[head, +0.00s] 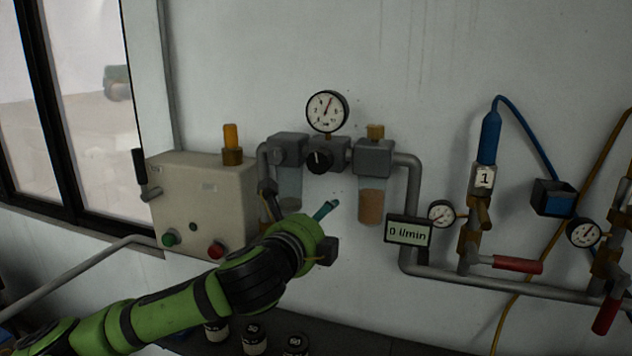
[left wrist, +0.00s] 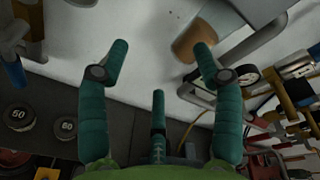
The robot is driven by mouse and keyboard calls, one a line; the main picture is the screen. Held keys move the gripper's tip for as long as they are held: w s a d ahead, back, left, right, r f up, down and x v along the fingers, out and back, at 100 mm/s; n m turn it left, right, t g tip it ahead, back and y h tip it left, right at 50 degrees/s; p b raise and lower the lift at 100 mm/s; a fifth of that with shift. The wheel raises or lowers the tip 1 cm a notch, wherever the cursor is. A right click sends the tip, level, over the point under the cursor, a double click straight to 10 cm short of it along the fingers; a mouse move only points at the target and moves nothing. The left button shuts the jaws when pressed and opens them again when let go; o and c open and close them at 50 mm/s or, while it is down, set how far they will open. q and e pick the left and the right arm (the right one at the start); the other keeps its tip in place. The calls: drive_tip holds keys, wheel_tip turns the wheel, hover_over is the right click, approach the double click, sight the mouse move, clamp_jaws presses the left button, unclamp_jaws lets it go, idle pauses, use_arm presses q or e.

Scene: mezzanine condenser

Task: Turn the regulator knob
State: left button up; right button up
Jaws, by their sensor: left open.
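The regulator knob (head: 319,160) is a black round knob with a light mark, on the front of the grey regulator body below a round pressure gauge (head: 327,111). My left gripper (head: 327,209) is below the knob in the head view, apart from it, with a teal finger pointing up and right. In the left wrist view its teal fingers (left wrist: 160,52) are spread wide with nothing between them. I cannot make out the knob in that view. My right gripper is not in view.
A bowl with brown liquid (head: 371,203) hangs right of the regulator, above a flow display (head: 408,232) reading 0 l/min. A beige control box (head: 205,200) stands to the left. Grey pipe and red-handled valves (head: 517,264) run to the right. Weights (head: 254,338) lie below.

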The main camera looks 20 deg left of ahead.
sight(316, 162)
use_arm(q)
wheel_tip(316, 162, up, 9)
drive_tip(key=s+a+m+t, duration=0.2)
drive_tip(key=s+m, duration=0.1)
drive_tip(key=shift+y, duration=0.4)
drive_tip(key=w+p, duration=0.1)
drive_tip(key=w, duration=0.1)
drive_tip(key=w+p, duration=0.1)
drive_tip(key=w, duration=0.1)
drive_tip(key=w+p, duration=0.1)
drive_tip(key=w, duration=0.1)
drive_tip(key=shift+w+a+r, duration=0.1)
drive_tip(key=shift+r, duration=0.3)
drive_tip(key=shift+w+f+p, duration=0.1)
drive_tip(key=shift+w+p, duration=0.35)
drive_tip(key=shift+w, duration=0.2)
drive_tip(key=c, duration=1.1)
drive_tip(key=shift+c, duration=0.2)
